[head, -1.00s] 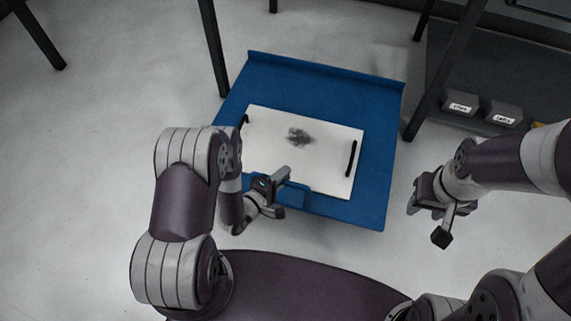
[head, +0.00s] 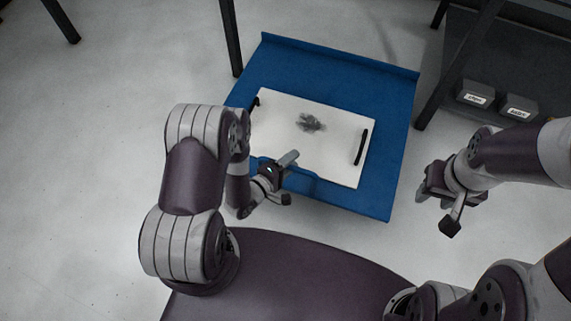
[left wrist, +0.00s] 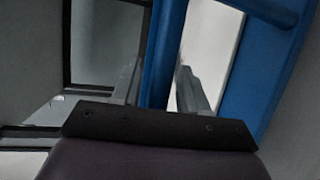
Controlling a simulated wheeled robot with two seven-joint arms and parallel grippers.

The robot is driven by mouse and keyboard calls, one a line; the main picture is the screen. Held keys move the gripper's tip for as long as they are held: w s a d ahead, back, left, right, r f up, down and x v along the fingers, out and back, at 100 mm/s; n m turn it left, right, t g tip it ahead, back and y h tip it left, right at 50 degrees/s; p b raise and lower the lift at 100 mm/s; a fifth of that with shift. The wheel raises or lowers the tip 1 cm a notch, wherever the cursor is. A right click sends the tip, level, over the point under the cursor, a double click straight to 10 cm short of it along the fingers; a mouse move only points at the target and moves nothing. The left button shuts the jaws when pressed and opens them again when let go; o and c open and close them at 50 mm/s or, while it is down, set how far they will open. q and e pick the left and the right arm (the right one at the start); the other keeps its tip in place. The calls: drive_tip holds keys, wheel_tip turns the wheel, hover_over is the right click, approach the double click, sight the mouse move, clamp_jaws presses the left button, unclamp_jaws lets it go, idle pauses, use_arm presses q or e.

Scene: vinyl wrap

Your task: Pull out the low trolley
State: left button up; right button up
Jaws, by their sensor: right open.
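The low trolley (head: 345,72) is blue and flat, with a raised lip along its far edge. A blue push bar (head: 304,180) stands at its near edge. My left gripper (head: 286,178) is at this bar. In the left wrist view, the blue bar (left wrist: 163,55) runs between the two fingers of my left gripper (left wrist: 160,85); whether they press on it I cannot tell. My right gripper (head: 436,212) is open and empty, above the floor right of the trolley.
A white board (head: 335,145) with black handles and a dark smudge lies on the trolley. Dark table legs (head: 231,40) stand beside its far side. Labelled grey boxes (head: 482,94) sit on a dark shelf at right. Floor is clear at left.

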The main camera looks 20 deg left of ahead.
use_arm(q)
drive_tip(key=p+v, duration=0.4)
drive_tip(key=v, duration=0.8)
drive_tip(key=shift+s, duration=0.25)
drive_tip(key=shift+a+r, duration=0.1)
